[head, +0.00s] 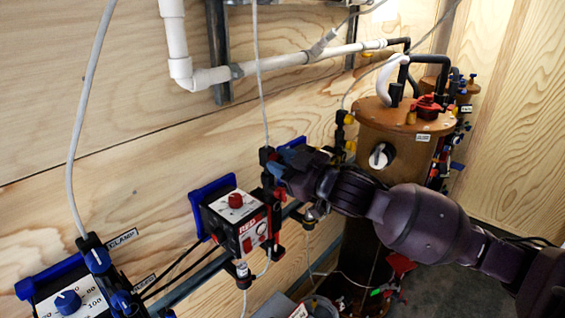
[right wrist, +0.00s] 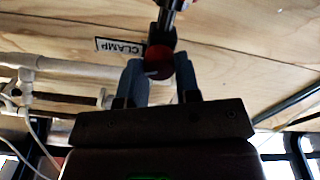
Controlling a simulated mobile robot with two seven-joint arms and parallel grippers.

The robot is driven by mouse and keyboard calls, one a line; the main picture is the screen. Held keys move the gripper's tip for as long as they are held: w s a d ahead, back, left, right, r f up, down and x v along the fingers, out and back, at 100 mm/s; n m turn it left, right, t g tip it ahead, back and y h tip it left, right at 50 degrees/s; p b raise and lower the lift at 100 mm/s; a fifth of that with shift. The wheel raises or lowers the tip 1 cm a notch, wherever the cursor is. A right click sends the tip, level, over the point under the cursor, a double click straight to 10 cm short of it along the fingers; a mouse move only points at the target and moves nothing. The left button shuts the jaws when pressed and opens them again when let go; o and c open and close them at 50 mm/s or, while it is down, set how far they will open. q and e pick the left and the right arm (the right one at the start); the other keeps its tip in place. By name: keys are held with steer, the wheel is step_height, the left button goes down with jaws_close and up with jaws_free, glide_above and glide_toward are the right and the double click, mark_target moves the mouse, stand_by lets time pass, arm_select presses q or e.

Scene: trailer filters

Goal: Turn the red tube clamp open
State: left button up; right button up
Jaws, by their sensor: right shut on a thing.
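The red tube clamp (head: 267,155) is a black fitting with a red part on the white tube, right of the box marked RED. In the right wrist view its round red knob (right wrist: 158,60) sits between the two fingers. My right gripper (head: 280,162) reaches in from the right and is shut on this knob; it also shows in the right wrist view (right wrist: 160,75). The gripper partly hides the clamp in the head view. The knob's turn angle is hard to tell. My left gripper is not in view.
The box marked RED (head: 240,222) stands just left of my gripper. A second box with a blue knob (head: 68,302) is at the lower left. A brown cylinder (head: 405,124) with fittings stands behind my right arm. White pipes (head: 270,64) run along the wooden wall.

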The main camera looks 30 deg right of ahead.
steer(key=n, duration=0.6)
steer(key=shift+n, duration=0.3)
steer(key=n, duration=0.3)
steer(key=shift+f, duration=0.1)
steer(key=shift+n, duration=1.9)
steer(key=o, duration=0.9)
steer(key=shift+s, duration=0.1)
steer(key=shift+b+v, duration=1.15)
steer(key=shift+v, duration=4.2)
